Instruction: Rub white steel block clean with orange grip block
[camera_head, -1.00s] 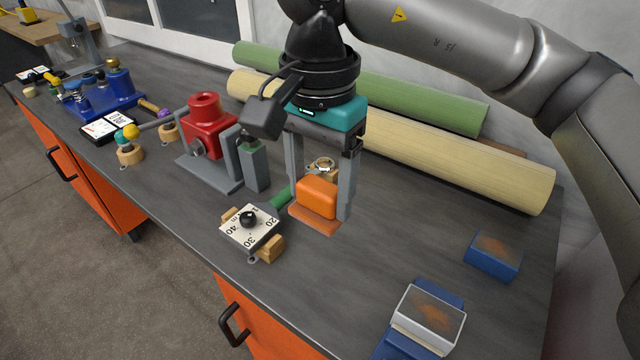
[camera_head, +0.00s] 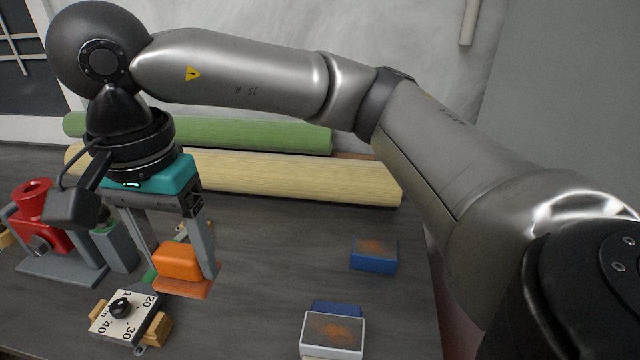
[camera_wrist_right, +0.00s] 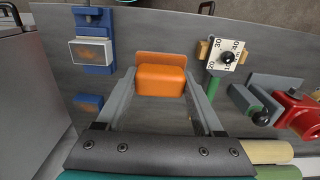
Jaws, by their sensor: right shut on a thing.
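The orange grip block (camera_head: 179,262) has a rounded body on a flat, wider orange base. My right gripper (camera_head: 183,268) points down with its fingers on both sides of the block, shut on it. The block also shows between the fingers in the right wrist view (camera_wrist_right: 161,80). I cannot tell if its base touches the bench. The white steel block (camera_head: 332,336) sits in a blue holder at the bottom, right of the gripper, with a rusty-brown smear on its top. It also shows at upper left in the right wrist view (camera_wrist_right: 91,52). My left gripper is out of view.
A blue block (camera_head: 373,256) with a brown smear lies behind the white one. Green (camera_head: 250,134) and cream (camera_head: 290,175) rolls lie behind. Bench between orange and white blocks is clear.

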